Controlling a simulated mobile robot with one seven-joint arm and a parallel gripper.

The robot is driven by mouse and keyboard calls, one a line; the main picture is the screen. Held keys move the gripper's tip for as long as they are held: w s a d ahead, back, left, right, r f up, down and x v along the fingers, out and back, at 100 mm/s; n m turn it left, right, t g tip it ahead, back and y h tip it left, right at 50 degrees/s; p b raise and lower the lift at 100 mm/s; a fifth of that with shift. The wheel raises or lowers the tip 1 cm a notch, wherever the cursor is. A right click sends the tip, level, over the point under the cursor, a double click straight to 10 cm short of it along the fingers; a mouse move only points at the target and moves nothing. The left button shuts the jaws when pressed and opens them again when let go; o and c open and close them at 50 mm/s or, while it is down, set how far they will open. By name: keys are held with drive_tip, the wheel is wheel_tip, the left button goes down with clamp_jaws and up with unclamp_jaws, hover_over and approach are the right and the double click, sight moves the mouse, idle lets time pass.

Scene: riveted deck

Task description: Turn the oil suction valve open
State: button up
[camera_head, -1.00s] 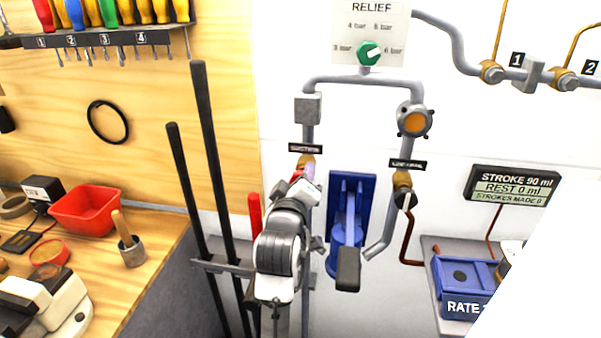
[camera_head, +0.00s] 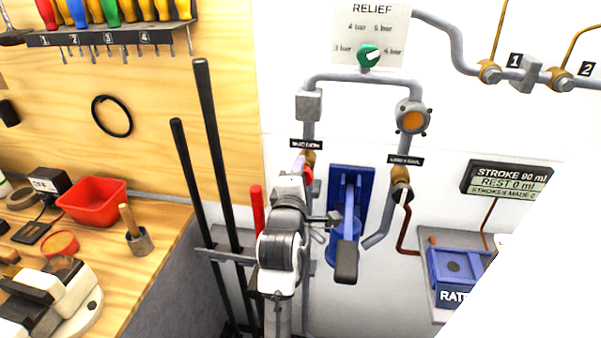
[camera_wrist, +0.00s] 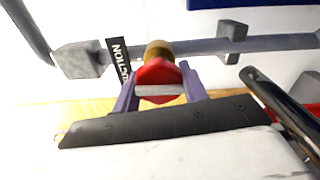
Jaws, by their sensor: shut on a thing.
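The suction valve is a brass body (camera_head: 309,158) on the grey left-hand pipe, below a black label that reads as suction. Its red handle (camera_head: 308,176) shows just above my arm's end. In the wrist view the red handle (camera_wrist: 160,78) sits between the two purple fingers of my gripper (camera_wrist: 158,88), with the brass body (camera_wrist: 159,49) behind it. My gripper (camera_head: 300,166) is shut on the red handle. The handle's full outline and angle are partly hidden by the fingers and arm.
A blue hand pump (camera_head: 347,215) with a black-gripped lever stands just right of my arm. A second brass valve (camera_head: 400,175) is on the right pipe. Long dark bars (camera_head: 213,150) and a red bar (camera_head: 257,210) stand to the left. The wooden bench (camera_head: 165,245) is farther left.

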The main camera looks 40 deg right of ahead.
drive_tip(key=shift+n, duration=0.5)
drive_tip(key=o, duration=1)
